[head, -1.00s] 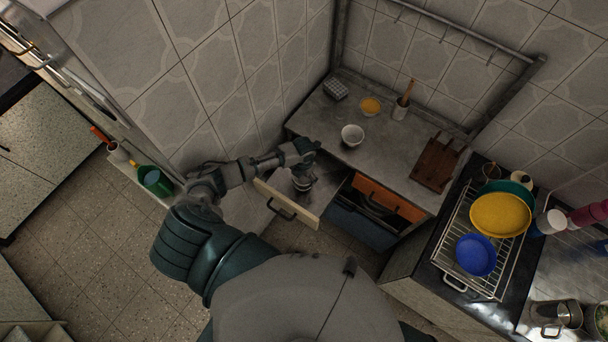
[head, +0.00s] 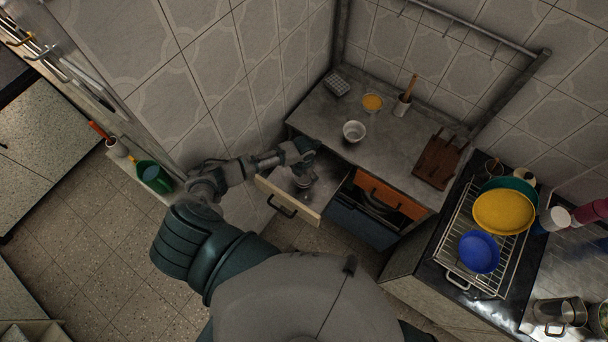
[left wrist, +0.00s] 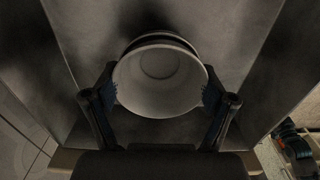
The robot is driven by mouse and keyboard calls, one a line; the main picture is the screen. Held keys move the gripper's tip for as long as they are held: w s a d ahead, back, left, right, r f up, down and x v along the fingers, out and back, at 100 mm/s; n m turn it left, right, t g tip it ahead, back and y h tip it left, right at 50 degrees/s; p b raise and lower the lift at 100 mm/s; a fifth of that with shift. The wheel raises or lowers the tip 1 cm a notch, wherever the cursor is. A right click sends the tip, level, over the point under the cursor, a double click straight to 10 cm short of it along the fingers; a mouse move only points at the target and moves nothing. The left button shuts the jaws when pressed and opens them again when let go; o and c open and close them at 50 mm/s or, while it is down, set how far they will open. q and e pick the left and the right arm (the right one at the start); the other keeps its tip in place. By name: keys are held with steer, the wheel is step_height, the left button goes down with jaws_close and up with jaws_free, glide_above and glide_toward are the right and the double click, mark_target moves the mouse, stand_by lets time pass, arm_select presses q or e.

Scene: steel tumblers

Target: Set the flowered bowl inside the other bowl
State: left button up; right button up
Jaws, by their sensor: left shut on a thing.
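My left gripper (head: 304,170) reaches down into the open drawer beneath the counter. It is shut on a pale bowl (head: 304,183). In the left wrist view the fingers (left wrist: 160,95) grip opposite sides of this bowl (left wrist: 160,82), which is empty, with a dark band behind its far rim. I cannot make out flowers on it, nor tell if it touches the drawer floor. Another white bowl (head: 354,131) stands upright and apart on the counter. My right gripper is not in view.
The open drawer (head: 288,200) juts from the counter (head: 390,140). A rack (head: 452,245) with dishes stands right.

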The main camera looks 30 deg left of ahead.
arm_select(q)
steer(key=shift+s+d+f, duration=0.1)
steer(key=shift+s+f, duration=0.35)
steer(key=c, duration=0.4)
steer(key=o, duration=1.6)
steer(key=shift+w, duration=0.35)
steer(key=shift+w+a, duration=0.1)
steer(key=shift+a, duration=0.1)
